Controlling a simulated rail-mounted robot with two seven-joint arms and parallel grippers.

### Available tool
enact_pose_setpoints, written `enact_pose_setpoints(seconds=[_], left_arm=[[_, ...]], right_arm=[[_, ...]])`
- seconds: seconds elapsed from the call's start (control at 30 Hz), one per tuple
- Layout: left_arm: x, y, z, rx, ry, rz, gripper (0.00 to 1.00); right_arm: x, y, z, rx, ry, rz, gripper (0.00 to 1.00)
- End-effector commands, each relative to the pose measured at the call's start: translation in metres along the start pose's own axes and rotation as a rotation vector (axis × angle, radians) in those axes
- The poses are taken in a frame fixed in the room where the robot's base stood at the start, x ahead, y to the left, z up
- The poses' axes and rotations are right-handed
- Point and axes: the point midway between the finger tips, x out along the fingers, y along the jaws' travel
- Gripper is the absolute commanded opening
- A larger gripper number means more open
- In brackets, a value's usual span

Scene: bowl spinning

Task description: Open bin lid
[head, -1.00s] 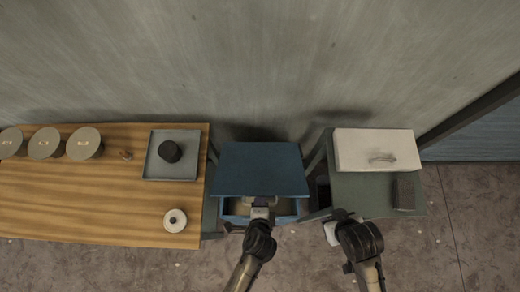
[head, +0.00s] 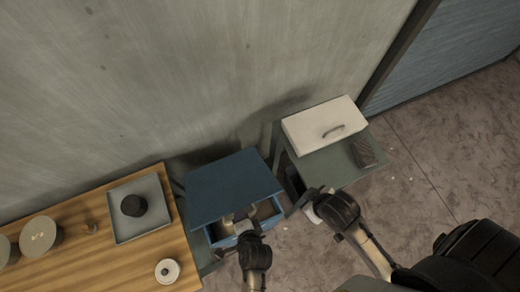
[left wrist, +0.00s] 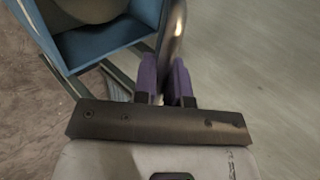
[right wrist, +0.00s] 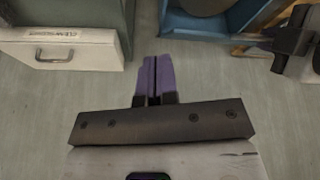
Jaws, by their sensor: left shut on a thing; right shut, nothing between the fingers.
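A blue box-like unit (head: 232,187) with a flat top stands in the middle of the head view, its front part open. In the left wrist view its blue walls (left wrist: 120,60) surround a rounded grey object (left wrist: 88,12). My left gripper (left wrist: 165,82) is at the front of this unit, its purple fingers shut on a curved metal bar (left wrist: 177,25). I cannot tell how the bar joins the unit. My right gripper (right wrist: 153,80) is shut and empty, apart from everything, in front of the gap beside the green stand. No separately labelled bin lid is clear.
The wooden table (head: 85,245) at left holds a grey tray (head: 153,222) with a dark bowl (head: 133,205), and a white round item (head: 167,271).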

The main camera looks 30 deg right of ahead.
Motion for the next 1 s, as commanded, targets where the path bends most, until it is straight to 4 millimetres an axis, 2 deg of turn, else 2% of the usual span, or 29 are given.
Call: enact_pose_setpoints(seconds=[0.3,0.6,0.8,1.0], left_arm=[[0.0,0.0,0.0,-0.001,-0.001,0.0,0.0],[0.0,0.0,0.0,-0.001,-0.001,0.0,0.0],[0.0,0.0,0.0,-0.001,-0.001,0.0,0.0],[0.0,0.0,0.0,-0.001,-0.001,0.0,0.0]], right_arm=[[0.043,0.01,-0.055,-0.234,0.345,0.118,0.0],[0.066,0.0,-0.099,-0.556,0.729,0.197,0.0],[0.073,-0.018,-0.108,-0.796,0.981,0.202,0.0],[0.077,-0.039,-0.097,-1.04,1.23,0.155,0.0]])
